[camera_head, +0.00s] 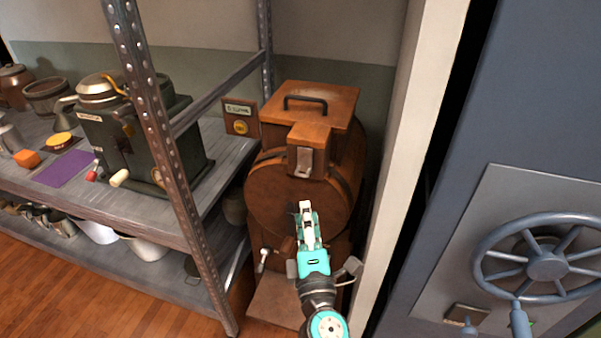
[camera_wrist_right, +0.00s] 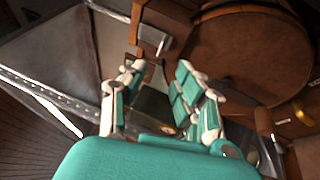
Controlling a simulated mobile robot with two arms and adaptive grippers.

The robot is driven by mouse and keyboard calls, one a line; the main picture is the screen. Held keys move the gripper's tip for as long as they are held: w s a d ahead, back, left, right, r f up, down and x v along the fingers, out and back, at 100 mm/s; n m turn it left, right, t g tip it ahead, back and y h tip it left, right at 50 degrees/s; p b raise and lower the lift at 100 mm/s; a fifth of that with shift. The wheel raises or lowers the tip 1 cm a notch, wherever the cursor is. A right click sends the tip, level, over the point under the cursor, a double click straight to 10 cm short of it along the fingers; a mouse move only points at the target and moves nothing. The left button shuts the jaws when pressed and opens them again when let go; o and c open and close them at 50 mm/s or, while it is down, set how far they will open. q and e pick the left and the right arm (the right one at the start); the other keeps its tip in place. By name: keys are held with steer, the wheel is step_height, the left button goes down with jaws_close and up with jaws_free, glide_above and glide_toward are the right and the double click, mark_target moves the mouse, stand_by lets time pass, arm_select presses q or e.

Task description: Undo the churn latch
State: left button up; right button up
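The wooden churn (camera_head: 288,196) is a brown barrel with a boxy lid (camera_head: 330,100) and a black handle on top. Its metal latch (camera_head: 304,161) sits on the front of the block below the lid. In the right wrist view the round churn face (camera_wrist_right: 255,55) fills the upper right, and a pale metal piece that looks like the latch (camera_wrist_right: 152,38) shows ahead of the fingertips. My right gripper (camera_head: 304,208) is in front of the churn, below the latch and apart from it. Its fingers (camera_wrist_right: 158,70) are spread, with nothing between them. My left gripper is not in view.
A metal shelf (camera_head: 215,150) with a dark green machine (camera_head: 135,130) stands close on the left, its post near the churn. A white post (camera_head: 415,150) and a blue door with a wheel (camera_head: 547,262) bound the right. A small sign (camera_head: 240,117) sits beside the lid.

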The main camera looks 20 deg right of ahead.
mark_target(303, 165)
steer(key=p+x, duration=0.2)
steer(key=x, duration=0.8)
steer(key=shift+w, duration=0.1)
jaws_close()
